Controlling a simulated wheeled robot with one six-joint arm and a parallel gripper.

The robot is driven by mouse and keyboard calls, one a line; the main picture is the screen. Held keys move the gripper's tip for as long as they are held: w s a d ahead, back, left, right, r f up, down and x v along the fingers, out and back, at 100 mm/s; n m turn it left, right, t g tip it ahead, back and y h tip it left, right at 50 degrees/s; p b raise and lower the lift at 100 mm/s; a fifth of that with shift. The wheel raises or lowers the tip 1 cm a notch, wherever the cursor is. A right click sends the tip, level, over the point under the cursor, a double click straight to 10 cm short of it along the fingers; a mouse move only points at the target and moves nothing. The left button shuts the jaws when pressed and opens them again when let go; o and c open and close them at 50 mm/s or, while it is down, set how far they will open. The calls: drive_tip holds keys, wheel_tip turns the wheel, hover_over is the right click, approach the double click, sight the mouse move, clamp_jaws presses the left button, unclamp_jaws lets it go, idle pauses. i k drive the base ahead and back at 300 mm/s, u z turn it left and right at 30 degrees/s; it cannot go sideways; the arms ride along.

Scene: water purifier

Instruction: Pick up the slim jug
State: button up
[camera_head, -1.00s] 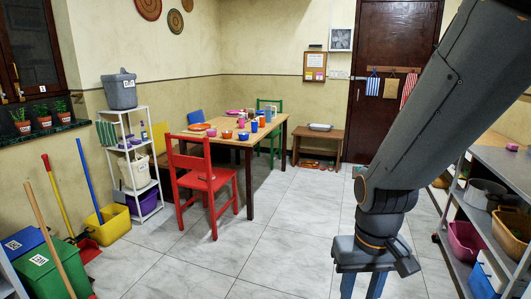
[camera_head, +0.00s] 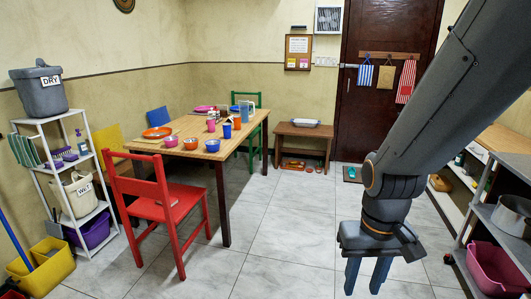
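My gripper (camera_head: 367,278) hangs at the lower right over the floor, fingers pointing down. A gap shows between the two bluish fingers, and nothing is held. The wooden table (camera_head: 258,121) stands left of it and farther away, carrying several cups and bowls. A tall pale grey-blue vessel (camera_head: 249,107) near the table's far right corner may be the slim jug; it is too small to be sure. A blue upright item (camera_head: 235,112) and an orange cup (camera_head: 237,123) stand beside it. My gripper is well apart from all of them.
A red chair (camera_head: 160,199) stands at the table's near left side and a green chair (camera_head: 252,101) behind it. A white shelf rack (camera_head: 57,178) is at left. A low bench (camera_head: 322,132) stands by the back wall. Floor right of the table is clear; shelving (camera_head: 507,171) lines the right.

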sight(243, 104)
drive_tip(key=i, duration=4.2)
drive_tip(key=u, duration=0.2)
